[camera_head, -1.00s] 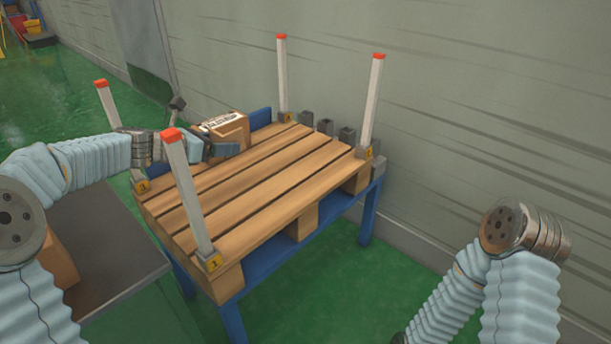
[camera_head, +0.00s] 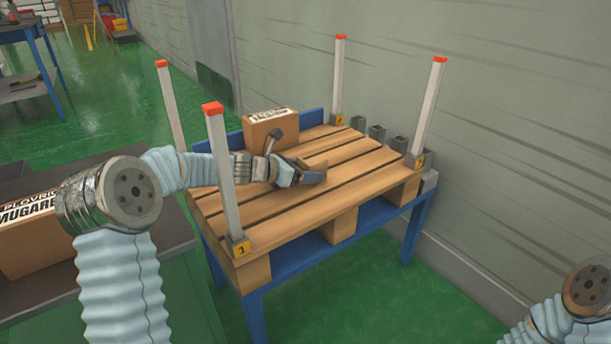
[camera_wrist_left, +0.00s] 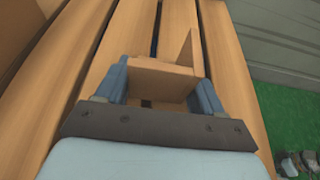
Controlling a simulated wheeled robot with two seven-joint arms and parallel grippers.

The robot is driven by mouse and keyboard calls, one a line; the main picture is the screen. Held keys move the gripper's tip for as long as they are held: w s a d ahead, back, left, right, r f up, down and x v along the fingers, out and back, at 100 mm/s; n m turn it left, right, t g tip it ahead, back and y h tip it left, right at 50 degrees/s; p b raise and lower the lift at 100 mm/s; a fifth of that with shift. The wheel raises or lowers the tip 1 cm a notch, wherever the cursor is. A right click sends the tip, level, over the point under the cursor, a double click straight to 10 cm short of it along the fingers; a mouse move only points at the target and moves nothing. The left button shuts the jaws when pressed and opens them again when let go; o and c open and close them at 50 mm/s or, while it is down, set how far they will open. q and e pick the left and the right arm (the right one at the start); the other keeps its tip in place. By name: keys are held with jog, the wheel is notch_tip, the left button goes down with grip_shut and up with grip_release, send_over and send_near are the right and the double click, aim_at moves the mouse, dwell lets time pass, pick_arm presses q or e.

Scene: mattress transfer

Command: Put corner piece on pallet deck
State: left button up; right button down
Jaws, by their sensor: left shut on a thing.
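My left gripper (camera_head: 304,178) reaches over the middle of the pallet deck (camera_head: 270,215), past the front left post. In the left wrist view the gripper (camera_wrist_left: 162,88) is shut on a brown, angled corner piece (camera_wrist_left: 158,78), with one blue finger on each side. The piece's upper part (camera_head: 312,165) shows just beyond the fingers in the head view. It is low over the slats; I cannot tell if it touches them. My right gripper is out of view.
A labelled carton (camera_head: 271,130) stands on the deck's far left side. Red-topped posts, such as the front one (camera_head: 222,175), rise at the corners. Grey blocks (camera_head: 376,132) line the far edge. Another carton (camera_head: 30,235) sits on the grey table at left.

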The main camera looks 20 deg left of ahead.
pick_arm(q)
jog(key=shift+f, duration=0.2)
jog(key=o, duration=1)
jog(key=shift+r, duration=0.1)
jog(key=shift+r, duration=0.15)
jog(key=shift+s+a+r, duration=0.15)
jog(key=shift+s+a, duration=0.05)
jog(key=shift+a, duration=0.05)
jog(key=p+v, duration=0.1)
jog(key=v, duration=1)
jog(key=shift+s+a, duration=0.1)
jog(key=shift+s, duration=0.1)
